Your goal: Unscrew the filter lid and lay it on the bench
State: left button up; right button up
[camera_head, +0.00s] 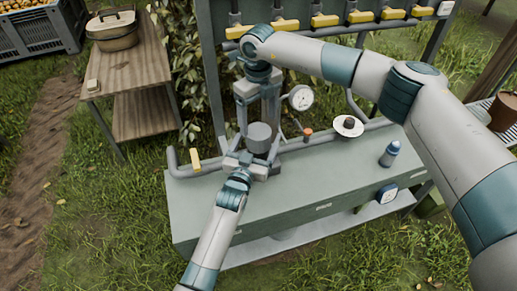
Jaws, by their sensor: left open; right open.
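The filter is a grey upright cylinder (259,140) on the pipe line above the bench (310,185). Its paler flat top faces up; I cannot tell whether that top is a separate lid. My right gripper (262,128) reaches down from above, open, with its long fingers on either side of the cylinder. My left gripper (246,162) is open at the cylinder's lower front; contact is unclear. A white disc with a dark knob (348,126) is at the back of the bench, right of the filter.
A pressure gauge (301,98) and an orange-capped fitting (308,134) are close to the filter's right. A yellow-handled valve (195,160) is at its left. A blue-grey bottle (390,153) stands on the right. The front bench top is mostly clear.

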pick_arm(q)
grip_shut()
pick_arm(e)
jog(key=shift+a+m, duration=0.2)
jog(key=shift+m, duration=1.3)
jog(key=m, duration=0.4)
jog(key=shift+a, duration=0.15)
jog(key=m, duration=0.6)
jog(key=shift+a+r, duration=0.1)
jog(key=m, duration=1.1)
jog(key=shift+d, duration=0.3)
jog(key=m, duration=0.3)
jog(key=shift+d, duration=0.15)
